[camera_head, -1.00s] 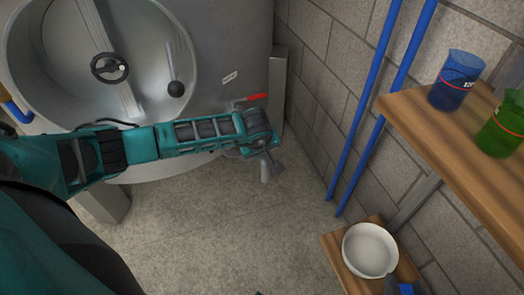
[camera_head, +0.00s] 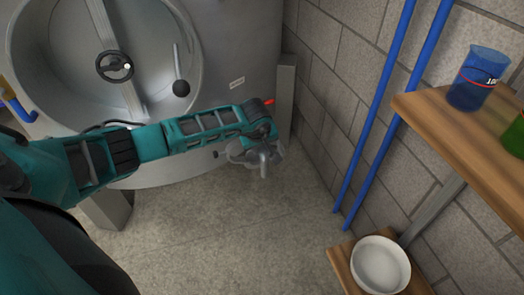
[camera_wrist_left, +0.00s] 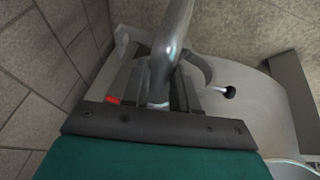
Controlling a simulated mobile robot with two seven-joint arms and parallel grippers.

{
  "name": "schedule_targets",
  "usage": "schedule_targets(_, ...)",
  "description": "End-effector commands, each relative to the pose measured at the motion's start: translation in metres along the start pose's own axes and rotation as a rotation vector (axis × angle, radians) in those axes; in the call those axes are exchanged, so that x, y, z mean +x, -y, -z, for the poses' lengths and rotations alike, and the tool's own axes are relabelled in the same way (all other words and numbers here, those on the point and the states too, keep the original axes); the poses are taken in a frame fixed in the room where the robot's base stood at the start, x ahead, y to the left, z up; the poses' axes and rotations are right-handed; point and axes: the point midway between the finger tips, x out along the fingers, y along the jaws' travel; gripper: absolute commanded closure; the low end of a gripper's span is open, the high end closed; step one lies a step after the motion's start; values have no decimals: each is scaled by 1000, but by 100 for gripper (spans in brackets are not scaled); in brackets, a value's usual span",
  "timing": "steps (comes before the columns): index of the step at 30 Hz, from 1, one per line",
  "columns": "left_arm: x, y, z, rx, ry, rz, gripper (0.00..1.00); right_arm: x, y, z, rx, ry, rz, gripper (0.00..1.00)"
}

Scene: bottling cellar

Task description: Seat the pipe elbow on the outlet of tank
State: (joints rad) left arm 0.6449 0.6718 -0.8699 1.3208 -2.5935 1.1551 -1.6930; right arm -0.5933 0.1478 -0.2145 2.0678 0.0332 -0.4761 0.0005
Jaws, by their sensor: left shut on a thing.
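The big steel tank (camera_head: 235,85) stands at the back left in the head view. The pipe elbow (camera_head: 264,166) is a shiny metal tube at the end of my left arm, close in front of the tank's lower right side. My left gripper (camera_head: 260,150) is shut on it. In the left wrist view the elbow (camera_wrist_left: 172,45) rises between the dark jaws of the gripper (camera_wrist_left: 158,88). A metal clamp ring with a black knob (camera_wrist_left: 229,92) shows beside it. The outlet is mostly hidden, so I cannot tell whether the elbow touches it. My right gripper is not in view.
A red handle (camera_head: 270,101) peeks out behind my left wrist. A steel leg (camera_head: 285,95) and a block wall with blue pipes (camera_head: 375,125) stand to the right. A wooden shelf (camera_head: 440,110) bears beakers. A white bowl (camera_head: 380,265) stands lower right. Floor below is clear.

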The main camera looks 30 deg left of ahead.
Motion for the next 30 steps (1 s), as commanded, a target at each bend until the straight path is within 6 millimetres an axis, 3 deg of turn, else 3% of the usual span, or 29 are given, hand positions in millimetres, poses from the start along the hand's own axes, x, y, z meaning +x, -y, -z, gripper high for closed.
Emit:
schedule_targets(17, 24, 2, 27, -2, -1, -3, 100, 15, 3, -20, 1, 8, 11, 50)
schedule_targets(30, 48, 7, 15, 1, 0, -3, 100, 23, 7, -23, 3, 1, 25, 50)
